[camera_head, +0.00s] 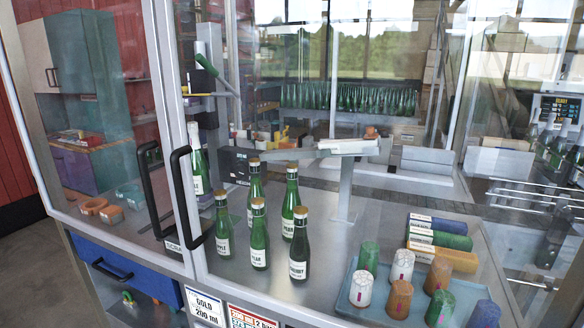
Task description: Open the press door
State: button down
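Two framed clear panels meet at a metal upright left of centre. The left panel (95,120) and the right panel's frame (172,110) each stand beside a tall black bar handle: a left handle (147,190) and a right handle (184,198). No gap shows between the panels, so the door looks shut, though I cannot tell which panel is the press door. Behind the glass stands a press-like machine (208,95) with a green-gripped lever (207,65). My gripper is not in view, and nothing is seen touching the handles.
Several green bottles (259,240) stand behind the glass on a metal worktop (310,275). A blue drawer (125,270) with a black handle lies below the left panel. Open floor (35,265) shows at lower left.

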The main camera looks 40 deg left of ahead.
aim_at(187, 269)
jog(key=u, duration=1.1)
